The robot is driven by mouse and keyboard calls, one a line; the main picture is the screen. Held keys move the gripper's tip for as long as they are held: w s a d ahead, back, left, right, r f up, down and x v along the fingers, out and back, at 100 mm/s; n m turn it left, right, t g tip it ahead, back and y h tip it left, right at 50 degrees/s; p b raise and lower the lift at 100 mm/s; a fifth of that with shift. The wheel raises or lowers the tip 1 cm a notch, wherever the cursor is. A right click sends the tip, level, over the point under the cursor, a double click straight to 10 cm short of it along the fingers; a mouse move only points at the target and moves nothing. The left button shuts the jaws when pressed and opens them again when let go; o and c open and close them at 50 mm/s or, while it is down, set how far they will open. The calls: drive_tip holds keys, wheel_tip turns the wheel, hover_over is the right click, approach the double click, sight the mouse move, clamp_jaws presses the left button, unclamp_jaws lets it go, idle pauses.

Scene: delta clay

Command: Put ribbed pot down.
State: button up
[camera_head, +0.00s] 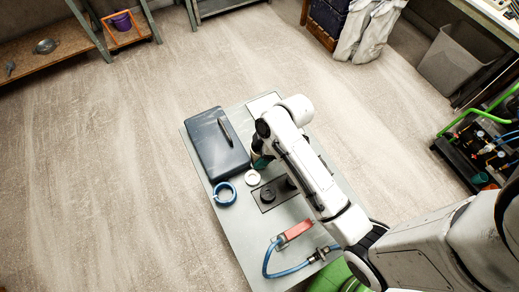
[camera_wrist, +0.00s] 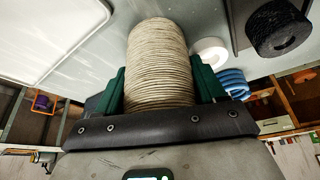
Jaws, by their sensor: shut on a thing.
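The ribbed pot (camera_wrist: 158,62) is a cream, finely ribbed cylinder in the wrist view. My gripper (camera_wrist: 161,86) is shut on it, with a green finger against each side. The pot's end nearest the palm is hidden behind the dark gripper body. In the head view my gripper (camera_head: 261,161) is over the grey table (camera_head: 242,233), near the dark case's right edge. The arm hides the pot there. I cannot tell whether the pot touches the table.
A dark case (camera_head: 209,151) with a pen on it lies left of my gripper. A white ring (camera_head: 252,177), a blue tape roll (camera_head: 224,193) and a dark mat (camera_head: 262,205) with black cylinders are close by. A white panel (camera_head: 262,104) lies at the far end. A red object (camera_head: 296,232) lies nearer.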

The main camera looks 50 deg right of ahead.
drive_tip(key=shift+f, duration=0.2)
drive_tip(key=o, duration=1.1)
